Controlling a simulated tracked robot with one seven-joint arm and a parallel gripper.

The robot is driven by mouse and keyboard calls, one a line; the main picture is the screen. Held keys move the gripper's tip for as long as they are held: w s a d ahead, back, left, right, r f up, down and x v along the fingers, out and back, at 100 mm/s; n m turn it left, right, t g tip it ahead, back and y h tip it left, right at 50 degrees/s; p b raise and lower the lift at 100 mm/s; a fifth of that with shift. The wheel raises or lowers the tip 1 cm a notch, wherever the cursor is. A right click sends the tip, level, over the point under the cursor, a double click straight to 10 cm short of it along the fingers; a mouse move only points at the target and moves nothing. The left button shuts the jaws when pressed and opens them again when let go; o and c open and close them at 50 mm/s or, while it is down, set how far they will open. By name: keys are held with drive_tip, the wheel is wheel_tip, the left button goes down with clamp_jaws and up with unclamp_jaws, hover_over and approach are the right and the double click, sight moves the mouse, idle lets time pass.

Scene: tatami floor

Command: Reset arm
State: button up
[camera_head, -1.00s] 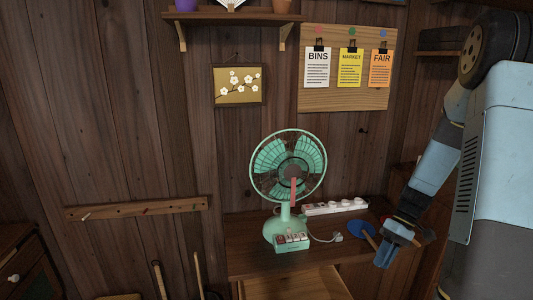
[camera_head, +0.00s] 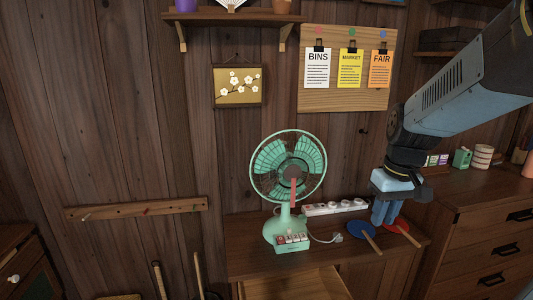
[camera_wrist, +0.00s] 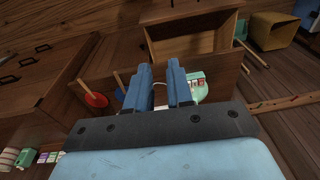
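My gripper (camera_head: 384,214) hangs pointing down above the right part of the small table, beside the paddles. In the wrist view my gripper (camera_wrist: 161,80) has its two blue fingers apart with an empty gap between them. A green fan (camera_head: 288,175) stands on the table to its left. A blue paddle (camera_head: 361,229) and a red paddle (camera_head: 396,226) lie on the table below and beside the fingers. The red paddle (camera_wrist: 95,99) also shows left of the fingers in the wrist view. In the wrist view my fingers hide part of the blue paddle.
A white power strip (camera_head: 335,208) lies behind the fan, and a loose plug (camera_head: 338,238) lies in front of it. An open drawer (camera_head: 295,285) juts out below the tabletop. A wooden dresser (camera_head: 480,230) with cups and small boxes stands at the right. A shelf (camera_head: 232,17) is above.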

drive_tip(key=s+a+r+m+t, duration=0.2)
drive_tip(key=s+r+t, duration=0.2)
drive_tip(key=s+r, duration=0.3)
drive_tip(key=shift+s+a+r+h, duration=0.3)
drive_tip(key=shift+s+a+h, duration=0.1)
drive_tip(key=shift+s, duration=0.5)
